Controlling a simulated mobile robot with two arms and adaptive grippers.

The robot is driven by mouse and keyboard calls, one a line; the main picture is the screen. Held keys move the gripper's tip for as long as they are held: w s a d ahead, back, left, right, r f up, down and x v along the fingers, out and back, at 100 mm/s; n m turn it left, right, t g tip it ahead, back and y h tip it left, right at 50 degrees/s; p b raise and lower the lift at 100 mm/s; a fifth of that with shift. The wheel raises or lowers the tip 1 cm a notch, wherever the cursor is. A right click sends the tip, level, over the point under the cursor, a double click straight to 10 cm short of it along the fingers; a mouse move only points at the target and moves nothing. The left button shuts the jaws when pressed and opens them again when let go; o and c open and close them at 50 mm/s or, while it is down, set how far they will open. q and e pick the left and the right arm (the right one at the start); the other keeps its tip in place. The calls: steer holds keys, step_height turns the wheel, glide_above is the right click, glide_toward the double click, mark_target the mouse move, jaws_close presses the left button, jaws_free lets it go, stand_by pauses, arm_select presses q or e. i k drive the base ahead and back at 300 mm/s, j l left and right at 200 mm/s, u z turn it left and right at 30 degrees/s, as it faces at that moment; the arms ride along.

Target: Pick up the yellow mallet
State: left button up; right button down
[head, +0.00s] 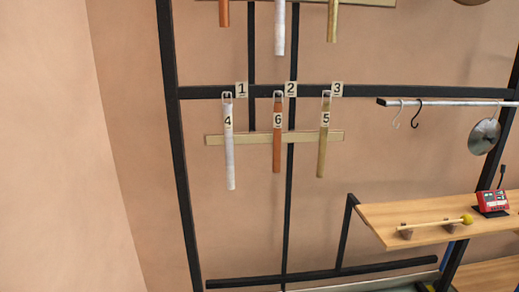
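The yellow mallet (435,224) lies across small brown rests (406,231) on a wooden shelf at the lower right of the head view. It has a pale thin stick and a round yellow head (467,219), which points right. Neither of my grippers shows in the head view.
A red device (492,202) stands on the shelf (390,216) behind the mallet's head. Numbered tubes, such as a white one (230,155), hang from a black frame (176,130). A rail (455,103) with hooks and a hanging metal pan (484,137) is above the shelf.

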mark_target(467, 219)
steer(key=z, duration=1.4)
